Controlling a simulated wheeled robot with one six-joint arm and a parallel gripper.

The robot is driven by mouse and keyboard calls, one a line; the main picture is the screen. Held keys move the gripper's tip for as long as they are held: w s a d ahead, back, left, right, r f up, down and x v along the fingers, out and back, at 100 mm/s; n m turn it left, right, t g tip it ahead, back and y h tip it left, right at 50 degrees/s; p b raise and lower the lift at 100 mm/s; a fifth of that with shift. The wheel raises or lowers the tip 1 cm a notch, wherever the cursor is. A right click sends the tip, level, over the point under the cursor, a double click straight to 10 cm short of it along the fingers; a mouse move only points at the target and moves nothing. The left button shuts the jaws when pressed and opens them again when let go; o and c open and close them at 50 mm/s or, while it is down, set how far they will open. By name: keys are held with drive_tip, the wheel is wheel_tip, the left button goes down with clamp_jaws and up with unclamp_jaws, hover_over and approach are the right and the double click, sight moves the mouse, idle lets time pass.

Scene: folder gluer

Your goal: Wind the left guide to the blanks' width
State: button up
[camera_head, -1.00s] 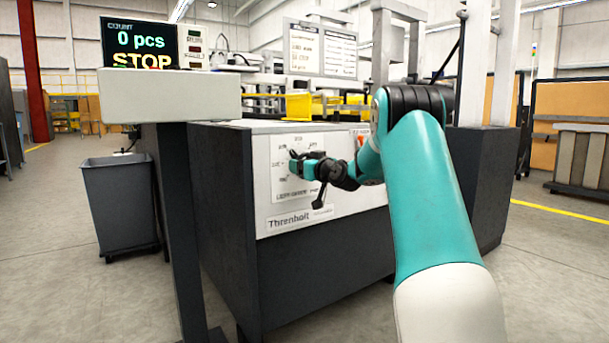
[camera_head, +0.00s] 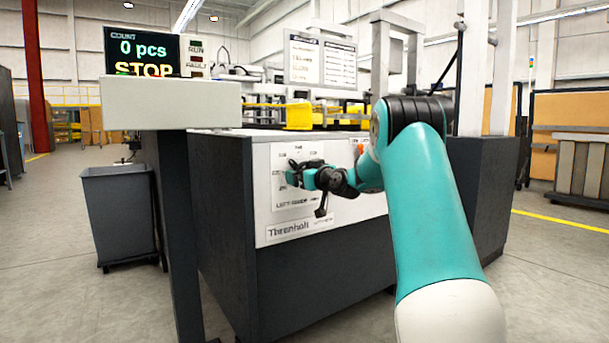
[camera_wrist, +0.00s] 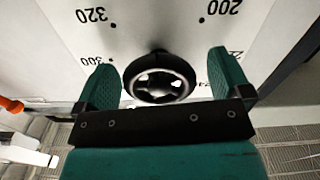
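A small black handwheel (camera_wrist: 160,78) with a silver spoked hub shows in the wrist view, on a white panel with a number scale around it. My gripper (camera_wrist: 161,62) is open, with one green finger on each side of the handwheel and a visible gap to both. In the head view my gripper (camera_head: 308,176) is up against the dial on the machine's white front panel (camera_head: 350,212), above a label that seems to read "LEFT GUIDE". The gripper hides most of the handwheel there. Marks 320, 300 and 200 are readable in the wrist view; no pointer is clear.
A display (camera_head: 143,52) reads "0 pcs" and "STOP" on a post at left. A grey bin (camera_head: 118,215) stands behind the post. Orange controls (camera_head: 361,148) sit right of the dial, partly behind my arm.

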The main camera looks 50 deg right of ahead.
drive_tip(key=p+v, duration=0.1)
drive_tip(key=v, duration=1.6)
drive_tip(key=shift+s+a+p, duration=0.15)
drive_tip(key=shift+s+p, duration=0.05)
drive_tip(key=shift+p, duration=0.2)
